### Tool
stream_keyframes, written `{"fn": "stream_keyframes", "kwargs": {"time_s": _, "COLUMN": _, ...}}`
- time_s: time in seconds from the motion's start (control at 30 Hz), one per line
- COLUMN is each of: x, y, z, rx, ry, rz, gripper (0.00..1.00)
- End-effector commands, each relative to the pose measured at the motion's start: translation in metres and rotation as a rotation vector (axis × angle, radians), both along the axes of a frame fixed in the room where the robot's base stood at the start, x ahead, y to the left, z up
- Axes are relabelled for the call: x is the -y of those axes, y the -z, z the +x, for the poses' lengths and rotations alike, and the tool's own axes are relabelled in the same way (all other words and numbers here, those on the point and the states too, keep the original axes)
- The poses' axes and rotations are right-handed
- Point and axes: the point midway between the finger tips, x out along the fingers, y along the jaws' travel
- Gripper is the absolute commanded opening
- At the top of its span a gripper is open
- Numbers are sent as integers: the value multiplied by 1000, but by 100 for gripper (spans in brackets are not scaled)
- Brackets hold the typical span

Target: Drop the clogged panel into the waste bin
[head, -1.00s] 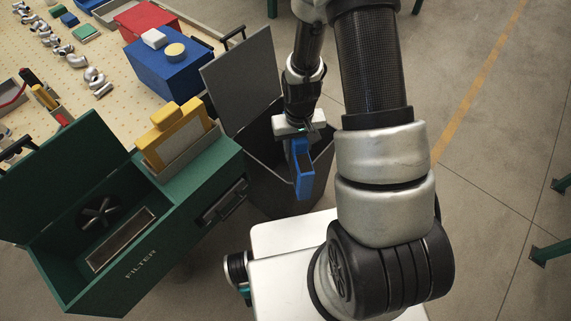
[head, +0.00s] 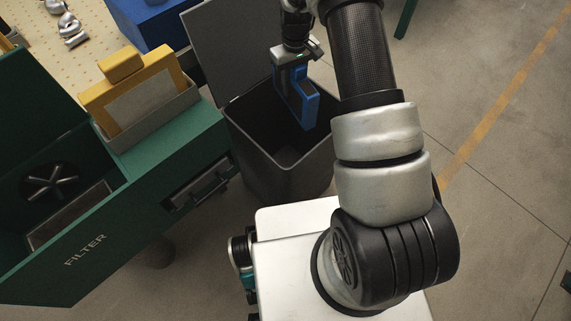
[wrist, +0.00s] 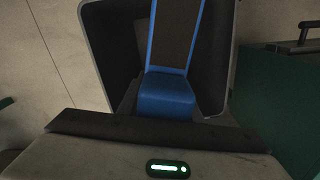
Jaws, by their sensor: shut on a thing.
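The clogged panel, a blue frame with a dark mesh (head: 306,105), hangs from my gripper (head: 291,62) above the waste bin's mouth. My gripper is shut on the panel's upper end. The waste bin (head: 292,183) is a dark grey open box with its lid raised at the back. In the wrist view the panel's blue end block (wrist: 166,96) is just beyond my gripper (wrist: 160,128), with the bin's walls (wrist: 105,45) around and below it. The jaw tips are hard to see there.
A green filter housing (head: 150,200) stands left of the bin with its lid open and a fan inside. A yellow-framed panel (head: 135,90) sits in a grey holder on it. A blue box (head: 150,22) is on the pegboard table behind.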

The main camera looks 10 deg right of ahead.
Motion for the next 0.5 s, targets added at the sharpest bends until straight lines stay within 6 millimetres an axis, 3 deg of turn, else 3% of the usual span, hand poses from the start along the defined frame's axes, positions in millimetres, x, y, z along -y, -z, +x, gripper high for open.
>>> {"fn": "stream_keyframes", "kwargs": {"time_s": 0.23, "x": 0, "y": 12, "z": 4, "rx": 1, "ry": -11, "rz": 0, "gripper": 0}}
{"fn": "stream_keyframes", "kwargs": {"time_s": 0.5, "x": 0, "y": 44, "z": 4, "rx": 0, "ry": -10, "rz": 0, "gripper": 0}}
